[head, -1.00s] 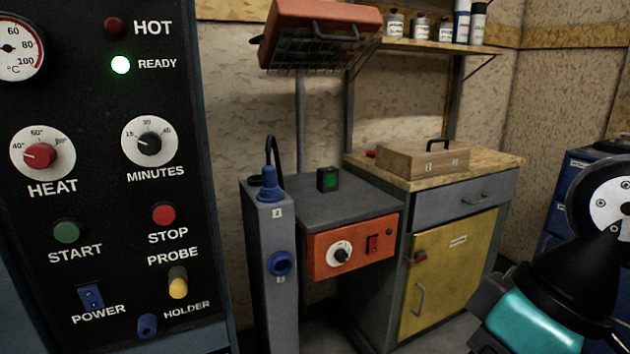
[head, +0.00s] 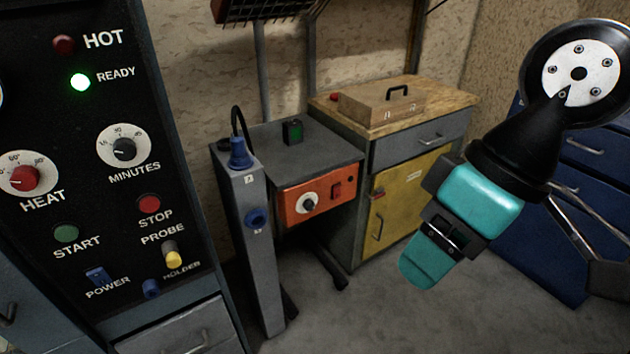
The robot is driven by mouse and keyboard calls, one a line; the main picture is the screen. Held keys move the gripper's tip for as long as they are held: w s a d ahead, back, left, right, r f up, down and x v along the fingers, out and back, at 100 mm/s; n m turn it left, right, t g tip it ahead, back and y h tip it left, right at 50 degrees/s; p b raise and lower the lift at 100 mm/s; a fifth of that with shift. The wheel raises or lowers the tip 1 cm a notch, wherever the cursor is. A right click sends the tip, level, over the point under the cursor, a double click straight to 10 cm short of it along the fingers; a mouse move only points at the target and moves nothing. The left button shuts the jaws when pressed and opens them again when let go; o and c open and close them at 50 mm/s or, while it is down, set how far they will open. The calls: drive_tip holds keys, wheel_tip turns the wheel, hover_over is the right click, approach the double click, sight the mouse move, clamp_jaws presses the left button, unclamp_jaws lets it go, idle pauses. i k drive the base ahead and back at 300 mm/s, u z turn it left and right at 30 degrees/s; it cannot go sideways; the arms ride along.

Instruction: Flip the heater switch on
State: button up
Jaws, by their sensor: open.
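The orange control panel (head: 320,198) is on the front of the grey bench, left of the yellow cabinet. It carries a red rocker switch (head: 336,190) on its right part and a white-ringed knob (head: 308,204) to the left. The switch is too small to tell its position. The heater's wire grille (head: 262,9) shows at the top edge; the rest of the heater is cut off. My gripper (head: 428,264), teal and black, is open and empty. It hangs in front of the yellow cabinet, to the right of the panel and apart from it.
A black machine panel (head: 112,180) with knobs and buttons fills the left. A grey post (head: 255,250) with blue plugs stands left of the orange panel. A wooden box (head: 382,103) lies on the cabinet (head: 412,200). Blue drawers (head: 570,220) stand right.

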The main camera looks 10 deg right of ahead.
sight(336, 190)
drive_tip(key=k, duration=0.5)
drive_tip(key=z, duration=1)
drive_tip(key=i, duration=0.75)
drive_tip(key=u, duration=1.25)
